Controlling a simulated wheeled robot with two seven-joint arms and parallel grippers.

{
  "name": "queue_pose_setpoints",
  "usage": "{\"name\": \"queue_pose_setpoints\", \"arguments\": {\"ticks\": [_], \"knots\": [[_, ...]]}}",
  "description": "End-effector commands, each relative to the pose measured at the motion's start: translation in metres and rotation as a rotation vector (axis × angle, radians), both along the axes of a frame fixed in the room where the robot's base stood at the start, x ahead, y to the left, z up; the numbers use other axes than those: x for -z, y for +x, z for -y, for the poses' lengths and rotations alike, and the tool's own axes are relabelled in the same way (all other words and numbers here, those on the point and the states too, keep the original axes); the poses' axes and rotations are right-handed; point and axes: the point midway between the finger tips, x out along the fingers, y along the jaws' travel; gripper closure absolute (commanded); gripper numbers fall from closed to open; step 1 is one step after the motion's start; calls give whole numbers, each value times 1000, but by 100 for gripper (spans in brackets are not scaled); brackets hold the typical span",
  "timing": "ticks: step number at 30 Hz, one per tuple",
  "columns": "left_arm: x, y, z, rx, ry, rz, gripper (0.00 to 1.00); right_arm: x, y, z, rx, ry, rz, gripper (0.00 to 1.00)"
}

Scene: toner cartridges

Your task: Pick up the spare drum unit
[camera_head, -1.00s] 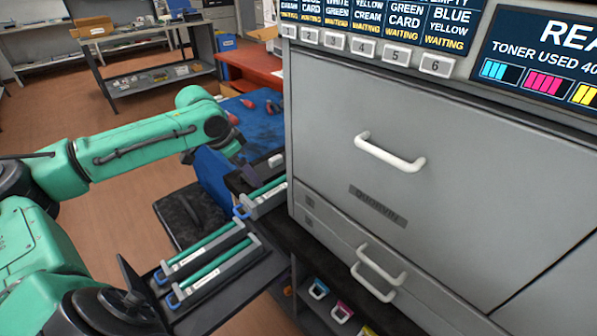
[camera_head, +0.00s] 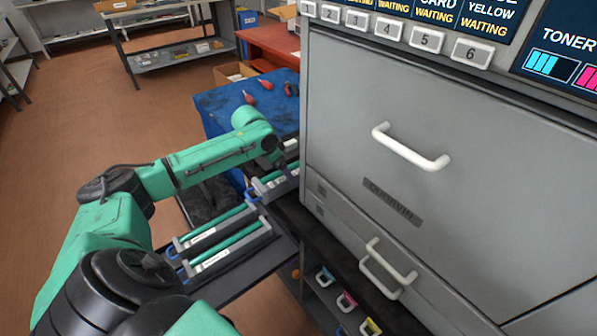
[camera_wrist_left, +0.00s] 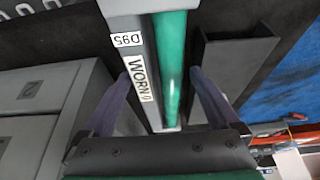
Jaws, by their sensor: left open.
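Two drum units with green rollers and grey frames, a rear one (camera_head: 210,232) and a front one (camera_head: 232,250), lie side by side on a dark tray in the head view. Another unit (camera_head: 272,186) lies farther back beside the printer. Their labels are too small to read there. My left gripper (camera_head: 274,158) is above that back area, partly lost against the dark background. In the left wrist view my left gripper (camera_wrist_left: 160,74) is open, with its fingers either side of a green-roller unit (camera_wrist_left: 172,60) labelled "WORN" and "D95". I cannot tell whether the fingers touch it. My right gripper is not in view.
The grey printer (camera_head: 440,120) with white handles stands close on the right of my left arm. A blue mat (camera_head: 225,105) with red objects lies behind. Coloured cartridges (camera_head: 346,300) sit on a shelf below. Open floor lies to the left.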

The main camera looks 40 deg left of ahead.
Motion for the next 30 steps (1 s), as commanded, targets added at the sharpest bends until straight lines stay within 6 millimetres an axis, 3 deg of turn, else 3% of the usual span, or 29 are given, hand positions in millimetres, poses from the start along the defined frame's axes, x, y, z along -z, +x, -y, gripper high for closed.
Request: {"name": "queue_pose_setpoints", "arguments": {"ticks": [4, 9, 12, 23, 30], "knots": [[-1, 0, 0, 1, 0, 0, 5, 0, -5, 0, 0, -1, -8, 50], [-1, 0, 0, 1, 0, 0, 70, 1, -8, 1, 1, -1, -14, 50], [-1, 0, 0, 0, 0, 0, 100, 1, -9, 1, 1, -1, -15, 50], [-10, 1, -1, 0, 1, 7, 100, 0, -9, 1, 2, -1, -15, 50], [-51, 2, -1, 0, 1, 11, 100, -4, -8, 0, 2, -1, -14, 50]]}}
